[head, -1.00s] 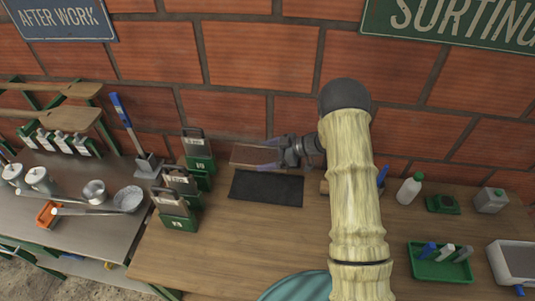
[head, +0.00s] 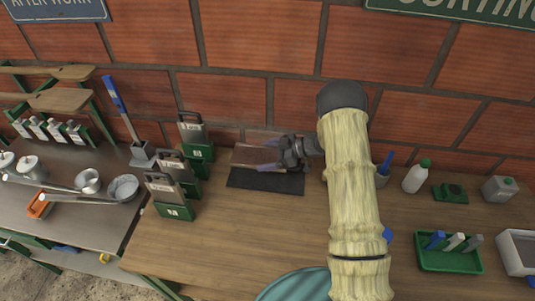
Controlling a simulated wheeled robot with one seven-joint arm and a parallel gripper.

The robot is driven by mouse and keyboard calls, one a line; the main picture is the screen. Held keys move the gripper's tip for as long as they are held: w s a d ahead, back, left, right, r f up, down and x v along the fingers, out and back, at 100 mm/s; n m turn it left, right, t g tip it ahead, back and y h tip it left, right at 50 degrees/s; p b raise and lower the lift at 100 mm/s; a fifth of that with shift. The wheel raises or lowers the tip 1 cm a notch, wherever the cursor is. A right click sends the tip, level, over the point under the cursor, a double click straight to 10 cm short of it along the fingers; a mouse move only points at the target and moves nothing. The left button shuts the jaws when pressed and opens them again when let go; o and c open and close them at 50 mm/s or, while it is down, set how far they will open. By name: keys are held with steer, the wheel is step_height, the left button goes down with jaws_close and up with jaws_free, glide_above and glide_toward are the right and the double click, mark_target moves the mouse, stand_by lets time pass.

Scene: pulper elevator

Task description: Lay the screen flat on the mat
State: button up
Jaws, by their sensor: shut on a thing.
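The screen (head: 247,157) is a flat brownish panel with a pale edge. It shows behind and slightly over the back edge of the dark mat (head: 266,182), which lies on the wooden bench. My gripper (head: 270,156) comes in from the right and is shut on the screen's right end. The screen looks close above the mat's back edge; I cannot tell whether it touches the mat or how far it is tilted. The front of the mat is bare.
Several green-based holders with grey plates (head: 172,195) stand left of the mat. A white bottle (head: 416,176), a blue-handled tool in a cup (head: 383,176) and a green tray (head: 450,254) are to the right. The brick wall is close behind.

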steer(key=shift+f+b, duration=2.2)
steer(key=shift+f, duration=1.5)
steer(key=o, duration=1)
steer(key=shift+c, duration=0.2)
steer(key=shift+r, duration=0.15)
step_height(320, 180, up, 10)
steer(key=shift+f+b, duration=0.1)
steer(key=shift+b, duration=0.65)
